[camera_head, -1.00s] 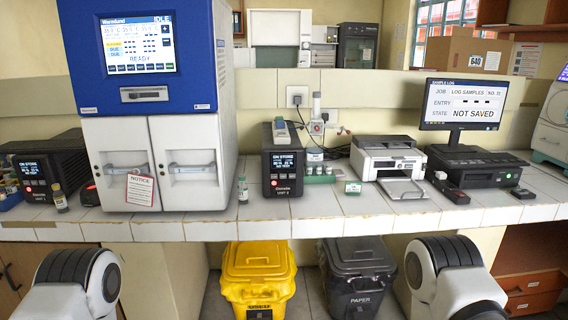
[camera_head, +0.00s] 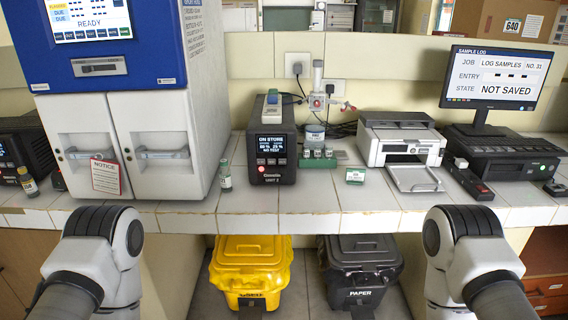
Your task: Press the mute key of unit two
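Unit two (camera_head: 273,148) is a black box on the bench between the large blue-and-white machine and the printer. Its front faces me, with a lit screen (camera_head: 271,144) reading "ON STORE" and figures below. A row of small keys (camera_head: 271,161) sits under the screen, with a round red spot (camera_head: 261,169) at the lower left. The key labels are too small to read, so I cannot tell which is the mute key. Only links of my two arms show, at the lower left and lower right; neither gripper is in view.
A small vial (camera_head: 225,175) stands left of unit two. A green rack (camera_head: 318,159) of small bottles and a clamp stand (camera_head: 317,100) are to its right. A printer (camera_head: 402,148) stands farther right. The bench front (camera_head: 300,200) before unit two is clear.

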